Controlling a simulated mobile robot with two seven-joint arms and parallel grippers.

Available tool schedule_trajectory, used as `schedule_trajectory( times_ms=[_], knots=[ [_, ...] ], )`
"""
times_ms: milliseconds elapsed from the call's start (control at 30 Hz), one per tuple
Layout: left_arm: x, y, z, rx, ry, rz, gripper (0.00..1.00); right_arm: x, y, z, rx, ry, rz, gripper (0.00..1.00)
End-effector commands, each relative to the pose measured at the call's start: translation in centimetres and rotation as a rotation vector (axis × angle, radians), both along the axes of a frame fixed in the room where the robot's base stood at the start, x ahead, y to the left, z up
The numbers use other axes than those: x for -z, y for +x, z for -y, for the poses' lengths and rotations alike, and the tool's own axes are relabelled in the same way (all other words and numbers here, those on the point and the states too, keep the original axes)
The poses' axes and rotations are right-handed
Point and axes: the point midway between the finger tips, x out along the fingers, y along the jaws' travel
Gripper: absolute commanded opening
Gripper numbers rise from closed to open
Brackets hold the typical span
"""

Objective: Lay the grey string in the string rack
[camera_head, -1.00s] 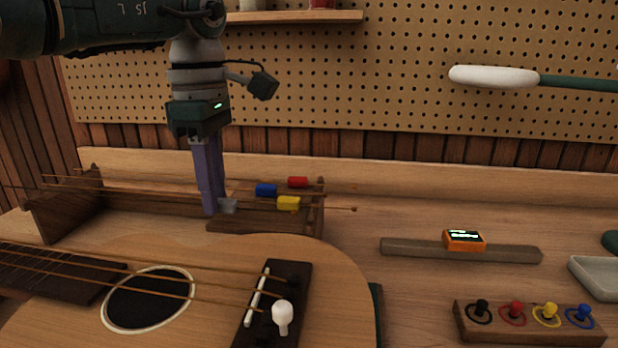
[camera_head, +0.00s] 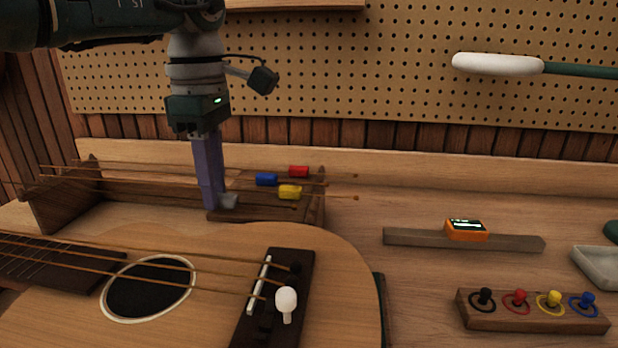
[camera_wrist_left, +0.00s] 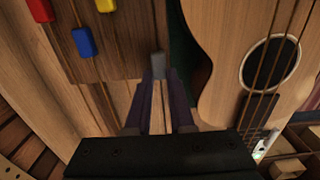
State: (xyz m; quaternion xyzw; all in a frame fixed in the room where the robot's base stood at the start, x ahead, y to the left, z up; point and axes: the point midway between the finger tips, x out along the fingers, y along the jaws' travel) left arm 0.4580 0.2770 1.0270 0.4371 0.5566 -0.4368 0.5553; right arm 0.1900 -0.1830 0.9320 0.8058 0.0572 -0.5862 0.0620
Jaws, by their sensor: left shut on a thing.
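The string rack is a long wooden stand with a dark upright left end (camera_head: 60,205) and a right end (camera_head: 316,208) behind the guitar. A red tag (camera_head: 299,171), a blue tag (camera_head: 266,179) and a yellow tag (camera_head: 290,192) sit on strings at its right end. My left gripper (camera_head: 216,204) is shut on the small grey tag of the grey string (camera_head: 229,201), low at the rack's front right. In the wrist view the grey tag (camera_wrist_left: 158,65) is between the fingertips (camera_wrist_left: 158,82), over dark wood. Whether the string rests in the rack is unclear. My right gripper is not in view.
A ukulele-like guitar (camera_head: 215,245) lies in front of the rack, with a white peg (camera_head: 286,300) at its bridge.

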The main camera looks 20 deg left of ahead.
Motion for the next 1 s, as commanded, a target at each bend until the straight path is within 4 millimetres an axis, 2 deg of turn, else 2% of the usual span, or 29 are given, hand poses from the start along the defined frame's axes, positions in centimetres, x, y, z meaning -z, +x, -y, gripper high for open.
schedule_trajectory(
  times_ms=[67,100,400,567,733,1000],
  knots=[
    [-0.04,0.01,0.00,0.000,0.000,0.001,0.00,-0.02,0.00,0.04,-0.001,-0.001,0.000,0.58],
    [-0.03,0.01,0.00,0.000,0.000,0.000,0.22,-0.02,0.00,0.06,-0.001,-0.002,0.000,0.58],
    [-0.03,0.01,0.01,0.000,0.000,0.000,0.56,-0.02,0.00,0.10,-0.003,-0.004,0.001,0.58],
    [-0.03,0.01,0.02,0.000,0.000,0.001,0.56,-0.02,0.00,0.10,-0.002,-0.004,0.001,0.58],
    [-0.03,0.01,0.02,0.000,0.000,0.000,0.73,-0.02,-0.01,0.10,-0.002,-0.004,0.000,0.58],
    [-0.11,0.01,0.02,0.000,0.000,0.001,0.73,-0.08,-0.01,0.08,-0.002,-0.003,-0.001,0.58]
  ],
)
